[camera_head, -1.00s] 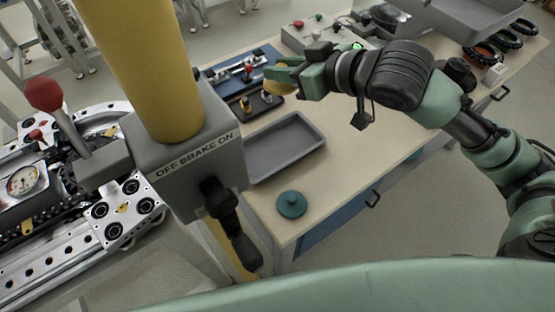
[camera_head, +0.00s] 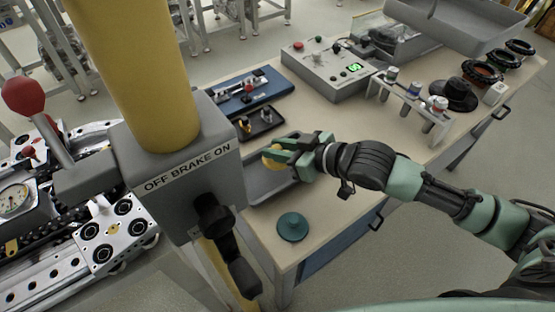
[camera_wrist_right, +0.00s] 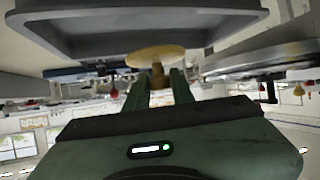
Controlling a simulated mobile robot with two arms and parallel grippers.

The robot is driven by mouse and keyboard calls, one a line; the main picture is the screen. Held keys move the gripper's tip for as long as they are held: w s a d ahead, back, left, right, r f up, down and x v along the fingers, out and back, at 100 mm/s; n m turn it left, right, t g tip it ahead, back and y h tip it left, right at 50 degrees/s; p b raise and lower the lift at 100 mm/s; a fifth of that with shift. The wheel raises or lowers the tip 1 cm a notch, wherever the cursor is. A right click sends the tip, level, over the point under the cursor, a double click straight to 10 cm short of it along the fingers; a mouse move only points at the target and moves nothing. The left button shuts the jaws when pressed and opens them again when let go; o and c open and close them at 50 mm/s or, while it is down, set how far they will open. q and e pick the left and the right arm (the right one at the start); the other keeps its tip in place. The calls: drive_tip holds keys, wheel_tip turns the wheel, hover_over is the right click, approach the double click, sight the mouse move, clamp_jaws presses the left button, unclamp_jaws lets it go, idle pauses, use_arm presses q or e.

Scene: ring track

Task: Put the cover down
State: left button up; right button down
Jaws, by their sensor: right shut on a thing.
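My right gripper (camera_head: 278,156) is shut on a yellow cover (camera_head: 270,163), a round disc partly hidden by the fingers in the head view. In the right wrist view the cover (camera_wrist_right: 157,53) shows as a flat yellow disc, with its small knob between the fingertips (camera_wrist_right: 158,78). The gripper and cover are over the far part of the grey tray (camera_head: 262,190); how high above it I cannot tell. A teal cover-like disc with a knob (camera_head: 292,226) lies on the bench in front of the tray. My left gripper is not in view.
A small black tray (camera_head: 262,122) with small parts and a blue plate (camera_head: 240,92) lie behind. A control box (camera_head: 330,72) and a small rack (camera_head: 412,100) stand further right. The brake post (camera_head: 170,180) stands close on the left. The bench (camera_head: 350,215) is clear near its front edge.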

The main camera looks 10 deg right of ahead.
drive_tip(key=shift+f, duration=2.1)
drive_tip(key=shift+f, duration=0.15)
drive_tip(key=c, duration=1.2)
unclamp_jaws()
drive_tip(key=v, duration=1.1)
drive_tip(key=shift+d+b, duration=0.1)
drive_tip(key=shift+b, duration=0.25)
drive_tip(key=shift+s+d+r, duration=0.2)
drive_tip(key=shift+s+r, duration=0.15)
drive_tip(key=shift+s, duration=0.05)
